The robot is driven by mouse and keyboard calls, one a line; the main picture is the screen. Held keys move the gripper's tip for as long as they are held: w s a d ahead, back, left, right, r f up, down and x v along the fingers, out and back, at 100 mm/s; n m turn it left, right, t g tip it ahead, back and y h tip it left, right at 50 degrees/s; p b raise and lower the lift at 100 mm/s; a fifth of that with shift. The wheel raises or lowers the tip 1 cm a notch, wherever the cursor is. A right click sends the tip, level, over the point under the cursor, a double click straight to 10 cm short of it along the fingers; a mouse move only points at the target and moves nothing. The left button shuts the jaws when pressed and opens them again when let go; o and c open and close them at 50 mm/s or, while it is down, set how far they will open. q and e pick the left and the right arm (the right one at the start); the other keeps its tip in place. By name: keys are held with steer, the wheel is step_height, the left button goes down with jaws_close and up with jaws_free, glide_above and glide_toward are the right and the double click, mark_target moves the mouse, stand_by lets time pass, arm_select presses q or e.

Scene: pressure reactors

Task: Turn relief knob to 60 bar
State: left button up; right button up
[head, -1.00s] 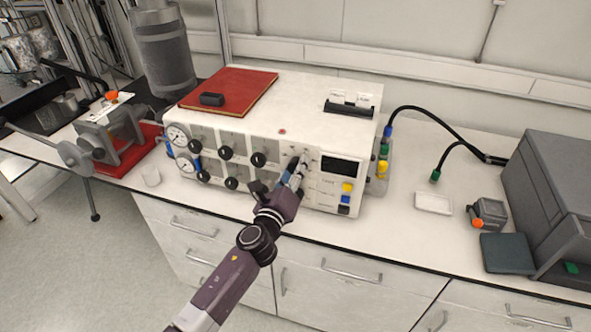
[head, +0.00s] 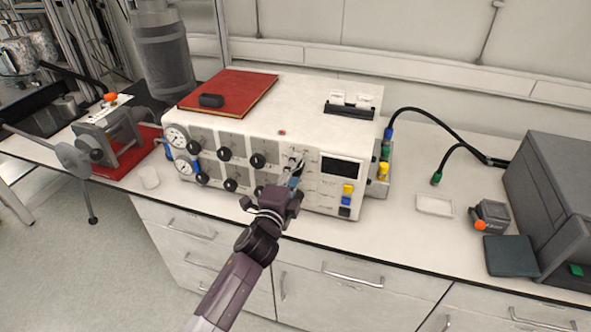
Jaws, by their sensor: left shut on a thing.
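The white control unit (head: 310,112) stands on the bench, with several black knobs on grey plates and two round gauges on its front. One upper-row knob (head: 257,160) shows just left of my left gripper (head: 291,172). My left gripper reaches up from the lower middle, its fingers against the panel right of that knob and left of the dark display (head: 341,168). It is shut on a small knob there, which the fingers mostly hide. I cannot read the scale or setting. My right gripper is not in view.
A red folder (head: 228,92) with a black object lies on top of the unit. Yellow, blue and black buttons sit under the display. Black hoses (head: 435,112) are at the right.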

arm_select(q)
steer(key=shift+n, duration=2)
steer(key=o, duration=1.2)
steer(key=shift+c, duration=0.2)
steer(key=shift+s, duration=0.1)
steer(key=v, duration=1.2)
